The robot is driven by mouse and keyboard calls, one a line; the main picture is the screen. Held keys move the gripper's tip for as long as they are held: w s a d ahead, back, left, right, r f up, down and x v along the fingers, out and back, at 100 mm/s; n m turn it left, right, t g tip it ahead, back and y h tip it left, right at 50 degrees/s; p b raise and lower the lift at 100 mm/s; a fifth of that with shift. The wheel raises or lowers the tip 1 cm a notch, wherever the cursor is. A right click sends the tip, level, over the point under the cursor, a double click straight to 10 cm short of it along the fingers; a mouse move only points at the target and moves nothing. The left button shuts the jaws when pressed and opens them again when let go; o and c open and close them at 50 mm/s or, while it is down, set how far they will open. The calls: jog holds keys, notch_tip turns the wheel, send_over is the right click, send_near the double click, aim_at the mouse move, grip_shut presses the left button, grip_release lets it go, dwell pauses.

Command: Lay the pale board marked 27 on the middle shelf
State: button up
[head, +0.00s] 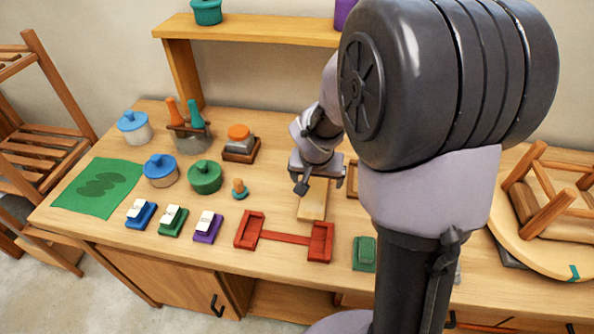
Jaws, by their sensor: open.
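A pale wooden board (312,207) lies on the workbench near its middle, partly hidden under my gripper; no number on it can be read. My gripper (318,184) points down over the board's far end, with open jaws. I cannot tell whether the fingers touch the board. A wooden rack at the left edge has a slatted shelf (40,153) at mid-height, with other slats above and below it; its left side is cut off by the picture.
A red bracket-like holder (285,238) lies in front of the board. Blue, green and purple blocks with white tops stand left of it, with several lidded pots (205,178) behind. An upturned stool (548,205) is at right. A raised shelf (250,30) spans the back.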

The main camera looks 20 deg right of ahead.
aim_at(316, 189)
jog(key=b+x, duration=0.1)
jog(key=x, duration=0.3)
jog(key=b+x, duration=0.2)
jog(key=x, duration=0.2)
jog(key=shift+w+f, duration=0.3)
jog(key=shift+s+r, duration=0.1)
jog(key=shift+r, duration=0.1)
jog(key=shift+c, duration=0.7)
jog(key=c, duration=1.7)
